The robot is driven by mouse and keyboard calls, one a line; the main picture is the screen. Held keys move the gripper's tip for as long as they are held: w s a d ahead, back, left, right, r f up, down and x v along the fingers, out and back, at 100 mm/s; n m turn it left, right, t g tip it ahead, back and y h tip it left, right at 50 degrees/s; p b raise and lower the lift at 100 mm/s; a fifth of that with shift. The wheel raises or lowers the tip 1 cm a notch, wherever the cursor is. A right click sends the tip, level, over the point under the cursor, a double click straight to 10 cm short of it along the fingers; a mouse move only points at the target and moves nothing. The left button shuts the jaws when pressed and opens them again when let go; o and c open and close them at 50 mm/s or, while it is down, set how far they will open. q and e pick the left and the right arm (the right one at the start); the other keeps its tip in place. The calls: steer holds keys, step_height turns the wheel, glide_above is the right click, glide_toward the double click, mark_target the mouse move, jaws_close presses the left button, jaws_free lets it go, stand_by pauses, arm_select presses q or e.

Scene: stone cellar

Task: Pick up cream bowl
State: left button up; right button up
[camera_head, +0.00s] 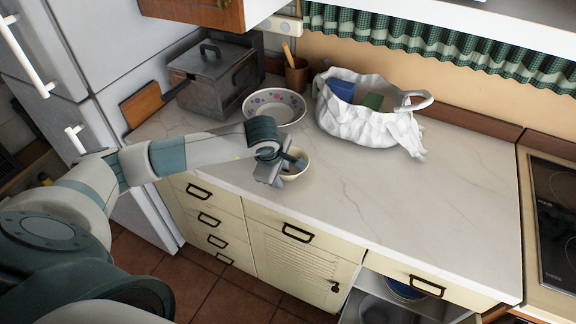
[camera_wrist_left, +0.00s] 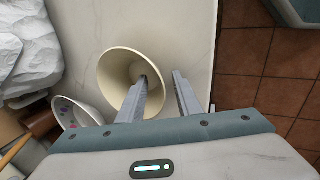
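The cream bowl (camera_head: 301,171) stands near the front edge of the marble counter (camera_head: 400,205), partly hidden by my left gripper (camera_head: 283,167) in the head view. In the left wrist view, the bowl (camera_wrist_left: 118,68) shows its open mouth. There my left gripper (camera_wrist_left: 161,76) is open, its fingers apart. One finger reaches over the inside of the bowl and the other is outside it on the right, with the near rim between them. I cannot tell whether either finger touches the bowl. My right gripper is not in view.
A patterned white bowl (camera_head: 273,105) stands behind the cream bowl. A crumpled white bag (camera_head: 365,122) holds blue and green items. A metal box pot (camera_head: 212,85) and a brown utensil cup (camera_head: 297,76) stand at the back. The counter's right part is clear up to the cooktop (camera_head: 556,220).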

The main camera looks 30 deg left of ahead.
arm_select(q)
jaws_close()
steer(key=shift+r+b, duration=0.4)
steer(key=shift+r, duration=0.05)
step_height(320, 180, up, 3)
steer(key=shift+w+r+b, duration=0.1)
steer(key=shift+b, duration=0.95)
steer(key=w+d+r+b, duration=0.3)
steer(key=d+r, duration=0.4)
steer(key=d, duration=0.4)
steer(key=shift+w+b, duration=0.2)
steer(key=shift+b, duration=0.6)
